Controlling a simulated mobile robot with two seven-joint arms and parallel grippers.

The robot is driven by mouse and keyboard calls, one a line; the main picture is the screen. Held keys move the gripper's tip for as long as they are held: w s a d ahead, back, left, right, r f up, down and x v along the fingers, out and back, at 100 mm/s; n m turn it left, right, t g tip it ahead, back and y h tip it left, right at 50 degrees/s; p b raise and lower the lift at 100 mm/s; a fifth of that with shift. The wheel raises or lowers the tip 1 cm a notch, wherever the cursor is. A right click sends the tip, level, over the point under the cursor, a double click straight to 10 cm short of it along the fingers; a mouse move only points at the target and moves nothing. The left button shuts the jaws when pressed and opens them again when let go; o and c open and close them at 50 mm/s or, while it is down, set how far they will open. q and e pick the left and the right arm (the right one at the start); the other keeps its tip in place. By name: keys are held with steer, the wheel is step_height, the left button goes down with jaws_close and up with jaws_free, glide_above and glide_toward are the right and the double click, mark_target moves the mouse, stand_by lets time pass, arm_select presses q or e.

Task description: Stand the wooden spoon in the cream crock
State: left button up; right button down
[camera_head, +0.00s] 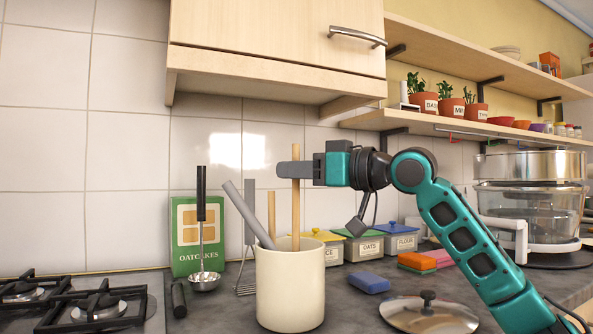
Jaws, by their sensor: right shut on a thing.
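The cream crock (291,290) stands upright on the counter in the lower middle. My right gripper (296,170) is shut on a pale wooden handle, which I take to be the wooden spoon (296,210). The gripper is above the crock, its fingers pointing left across the handle. The spoon is nearly upright; its top shows above the fingers and its lower end goes down inside the crock's mouth. The lower end is hidden by the crock's front wall, so I cannot tell whether it touches the bottom. My left gripper is not in view.
The crock also holds a tilted grey handle (248,212) and a shorter wooden handle (271,215). A hob (70,305) is at left. A blue sponge (369,283) and pot lid (428,312) lie right. A cupboard (280,45) hangs above.

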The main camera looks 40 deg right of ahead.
jaws_free()
stand_by(0.8)
stand_by(0.5)
steer(key=shift+s, duration=0.15)
stand_by(0.3)
steer(key=r+b+v, duration=0.1)
steer(key=r+v, duration=0.1)
steer(key=v, duration=0.6)
stand_by(0.7)
stand_by(0.5)
